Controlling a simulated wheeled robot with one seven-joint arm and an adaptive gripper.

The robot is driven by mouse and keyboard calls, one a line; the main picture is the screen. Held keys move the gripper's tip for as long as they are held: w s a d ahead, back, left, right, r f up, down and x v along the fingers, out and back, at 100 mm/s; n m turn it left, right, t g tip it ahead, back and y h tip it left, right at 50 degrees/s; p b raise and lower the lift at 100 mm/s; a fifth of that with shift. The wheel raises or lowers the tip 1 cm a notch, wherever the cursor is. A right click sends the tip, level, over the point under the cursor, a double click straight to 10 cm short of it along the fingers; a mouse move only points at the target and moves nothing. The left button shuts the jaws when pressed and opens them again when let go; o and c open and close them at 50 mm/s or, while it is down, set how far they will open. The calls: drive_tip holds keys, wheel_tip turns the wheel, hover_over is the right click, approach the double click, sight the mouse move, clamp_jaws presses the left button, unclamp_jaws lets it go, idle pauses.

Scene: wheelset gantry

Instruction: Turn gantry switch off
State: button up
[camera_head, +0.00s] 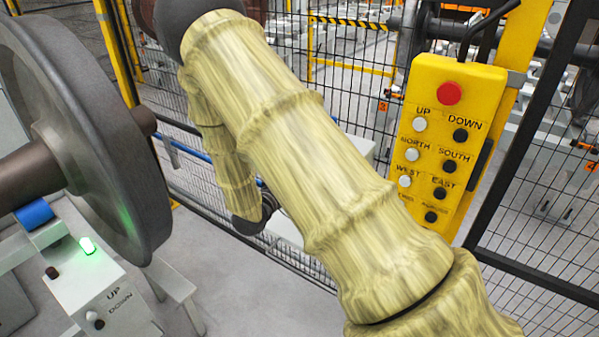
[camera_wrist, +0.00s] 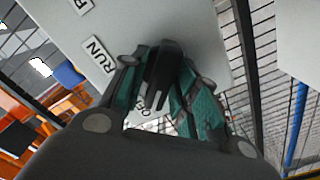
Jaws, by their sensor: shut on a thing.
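In the wrist view, a light grey panel (camera_wrist: 205,30) carries a black switch knob (camera_wrist: 159,72) and a label reading RUN (camera_wrist: 99,53). A second label below the knob is mostly covered by the fingers and cannot be read in full. My gripper (camera_wrist: 160,92) has teal and dark fingers on both sides of the knob. It is shut on the knob. In the head view, my yellowish covered arm crosses the middle and hides the gripper and the switch.
A yellow control pendant (camera_head: 485,85) with a red button hangs at the right before a black mesh fence (camera_head: 340,75). A large steel wheel (camera_head: 80,130) stands at the left. Below it is a grey UP/DOWN box (camera_head: 95,285) with a lit green lamp (camera_head: 87,245).

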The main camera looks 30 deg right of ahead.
drive_tip(key=shift+f, duration=0.15)
idle(0.3)
drive_tip(key=o, duration=0.7)
drive_tip(key=shift+o, duration=0.2)
drive_tip(key=v, duration=1.2)
